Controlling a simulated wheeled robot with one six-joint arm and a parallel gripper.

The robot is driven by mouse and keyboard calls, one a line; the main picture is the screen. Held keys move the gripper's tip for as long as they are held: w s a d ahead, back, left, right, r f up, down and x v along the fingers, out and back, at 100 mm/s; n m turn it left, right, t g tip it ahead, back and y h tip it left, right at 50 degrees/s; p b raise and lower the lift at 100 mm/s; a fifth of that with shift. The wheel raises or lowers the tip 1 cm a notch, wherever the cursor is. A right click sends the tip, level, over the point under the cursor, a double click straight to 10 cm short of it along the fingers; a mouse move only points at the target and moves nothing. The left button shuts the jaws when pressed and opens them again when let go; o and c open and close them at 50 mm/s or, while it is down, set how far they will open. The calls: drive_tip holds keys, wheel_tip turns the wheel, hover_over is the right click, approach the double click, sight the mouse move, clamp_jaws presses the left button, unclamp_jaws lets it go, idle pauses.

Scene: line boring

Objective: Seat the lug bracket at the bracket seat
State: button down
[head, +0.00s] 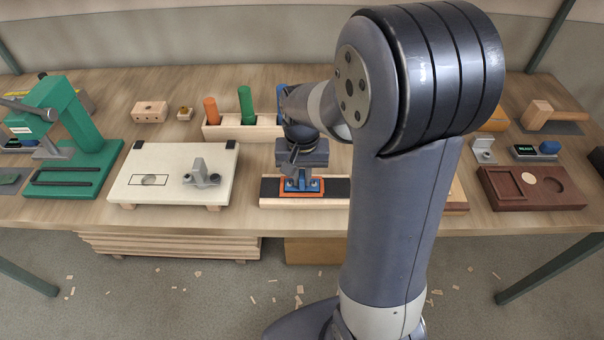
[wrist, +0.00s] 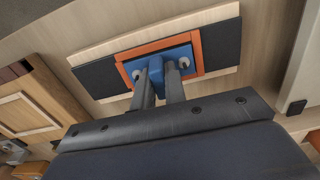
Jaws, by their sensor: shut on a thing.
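A blue bracket (head: 291,185) with a bolt-like round feature on each side lies within an orange rectangular frame (head: 303,194) on a pale wooden block with black pads. I take the blue piece to be the lug bracket and the orange frame the bracket seat. My gripper (head: 303,178) points down and is shut on the middle of the blue bracket. In the wrist view, the two fingers (wrist: 159,88) reach onto the blue bracket (wrist: 186,63), inside the orange frame (wrist: 198,48). The fingers hide its middle, and I cannot tell whether its underside touches the block.
A white board (head: 130,190) with a grey bracket (head: 200,174) stands to the left, beside a green press (head: 75,140). A rack (head: 225,131) with coloured cylinders stands behind. A dark red tray (head: 540,198) is at the right. My arm hides part of the bench.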

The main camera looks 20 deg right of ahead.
drive_tip(key=shift+f, duration=0.4)
drive_tip(key=c, duration=1.4)
unclamp_jaws()
drive_tip(key=shift+o, duration=0.2)
drive_tip(key=shift+r, duration=0.2)
wheel_tip(320, 180, up, 8)
drive_tip(key=p, duration=0.6)
drive_tip(key=shift+f, duration=0.1)
drive_tip(key=shift+f, duration=0.15)
wheel_tip(320, 180, down, 8)
drive_tip(key=b, duration=0.6)
